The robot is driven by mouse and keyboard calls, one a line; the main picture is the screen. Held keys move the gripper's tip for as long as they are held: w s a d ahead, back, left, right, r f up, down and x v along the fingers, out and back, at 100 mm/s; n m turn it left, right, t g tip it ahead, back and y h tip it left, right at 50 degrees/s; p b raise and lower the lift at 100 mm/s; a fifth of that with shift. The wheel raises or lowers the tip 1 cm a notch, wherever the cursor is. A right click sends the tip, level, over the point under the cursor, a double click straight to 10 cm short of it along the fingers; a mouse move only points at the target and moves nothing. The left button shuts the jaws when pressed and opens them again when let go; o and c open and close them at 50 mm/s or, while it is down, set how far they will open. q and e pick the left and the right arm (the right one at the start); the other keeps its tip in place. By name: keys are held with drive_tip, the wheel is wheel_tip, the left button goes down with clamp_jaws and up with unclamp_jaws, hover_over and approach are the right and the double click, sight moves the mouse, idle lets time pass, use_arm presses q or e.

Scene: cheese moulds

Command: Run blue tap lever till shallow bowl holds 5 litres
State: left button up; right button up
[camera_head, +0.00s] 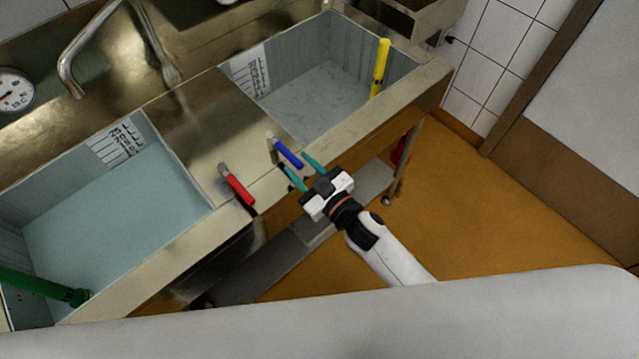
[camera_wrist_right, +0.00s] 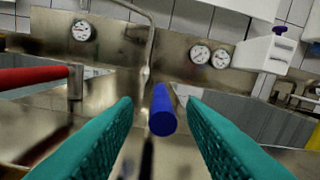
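The blue tap lever (camera_head: 287,153) sticks out from the steel front between two basins. In the right wrist view the blue lever (camera_wrist_right: 162,112) stands end-on between my teal fingers, with a gap on both sides. My right gripper (camera_head: 303,169) is open just in front of it; it also shows in the wrist view (camera_wrist_right: 160,104). The right basin (camera_head: 322,95) has a scale on its wall and a grey bottom; I cannot tell its water level. The left basin (camera_head: 110,215) holds pale blue-green water below its scale. Which one is the shallow bowl is unclear. My left gripper is not in view.
A red lever (camera_head: 237,186) sits left of the blue one. A yellow rod (camera_head: 380,68) stands in the right basin, a green rod (camera_head: 45,286) in the left. A curved spout (camera_head: 75,60) is at the back. Orange floor (camera_head: 480,215) is open at right.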

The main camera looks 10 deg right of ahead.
drive_tip(key=b+v, duration=0.1)
drive_tip(key=v, duration=0.6)
drive_tip(key=shift+s+d, duration=0.2)
drive_tip(key=shift+s, duration=0.15)
idle(0.9)
